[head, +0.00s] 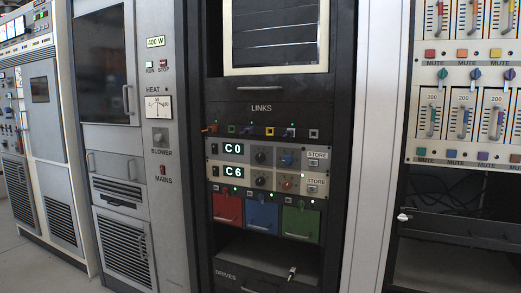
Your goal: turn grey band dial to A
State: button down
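A grey-faced unit (237,153) sits in the middle rack below the LINKS row, with a lit display reading C0. It carries a dark knob (262,158) and, to its right, a blue knob (287,161). Which of these is the band dial, its letter marks and its pointer are too small to read. A cream-faced unit (236,183) right below reads C6 and has a dark knob (261,182) and an orange-brown knob (287,184). My gripper is not in view.
STORE buttons sit at the right of both units. Cables and sockets of the LINKS row (262,131) are just above. Red (227,205), blue (262,214) and green (300,223) drawers are below. A pale post (372,150) and a slider rack (470,80) stand right.

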aim_at(259, 157)
jog(key=u, duration=0.1)
jog(key=i, duration=0.7)
jog(key=u, duration=0.65)
